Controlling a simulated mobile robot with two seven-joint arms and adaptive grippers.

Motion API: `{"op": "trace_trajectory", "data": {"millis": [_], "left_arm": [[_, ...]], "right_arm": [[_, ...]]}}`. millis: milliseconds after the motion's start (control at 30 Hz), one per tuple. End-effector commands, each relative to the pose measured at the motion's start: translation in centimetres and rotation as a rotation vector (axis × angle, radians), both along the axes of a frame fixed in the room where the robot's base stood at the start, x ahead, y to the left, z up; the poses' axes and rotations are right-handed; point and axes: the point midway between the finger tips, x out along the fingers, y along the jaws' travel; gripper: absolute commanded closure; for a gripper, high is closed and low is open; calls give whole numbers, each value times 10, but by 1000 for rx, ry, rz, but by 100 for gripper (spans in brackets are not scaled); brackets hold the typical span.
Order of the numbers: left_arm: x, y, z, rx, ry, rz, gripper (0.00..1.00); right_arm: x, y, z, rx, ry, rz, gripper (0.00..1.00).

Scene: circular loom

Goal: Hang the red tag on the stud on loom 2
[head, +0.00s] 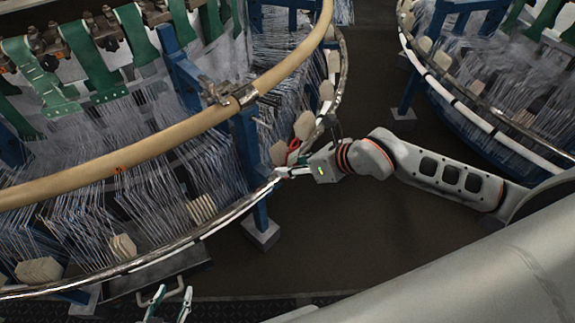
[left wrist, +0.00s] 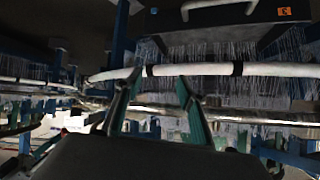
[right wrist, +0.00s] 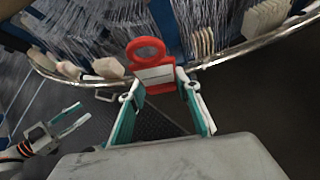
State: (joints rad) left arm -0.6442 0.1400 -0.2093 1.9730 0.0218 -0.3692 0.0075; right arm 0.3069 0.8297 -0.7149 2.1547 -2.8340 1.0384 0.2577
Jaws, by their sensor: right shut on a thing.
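My right gripper (head: 287,172) is at the lower rim of the left-hand loom (head: 215,226), shut on the red tag (head: 293,152). In the right wrist view the tag (right wrist: 148,52) has a round ring at its top and a pale strip below. It stands up between the teal fingertips (right wrist: 155,88), in front of the rim (right wrist: 235,52). I cannot make out the stud or tell whether the tag touches the rim.
The loom's tan upper ring (head: 145,150) curves above dense pale threads. Several tan blocks (head: 122,248) sit along the lower rim. A blue post (head: 248,150) stands beside my right gripper. Another loom (head: 490,110) is at right, with dark open floor (head: 345,240) between.

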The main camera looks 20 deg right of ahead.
Motion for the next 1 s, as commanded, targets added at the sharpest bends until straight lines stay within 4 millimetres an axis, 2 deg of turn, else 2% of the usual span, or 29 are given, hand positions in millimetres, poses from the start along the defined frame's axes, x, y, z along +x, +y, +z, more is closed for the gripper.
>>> {"op": "trace_trajectory", "data": {"millis": [100, 333, 1000], "left_arm": [[-1, 0, 0, -1, 2, 0, 60], [-3, -1, -4, -1, 9, 0, 60], [-3, 1, -15, 14, 10, -5, 60]], "right_arm": [[-8, -7, -12, 8, 3, -4, 93], [-8, -10, -18, 15, 0, -6, 93], [37, 16, -19, 15, 1, -6, 93]]}}
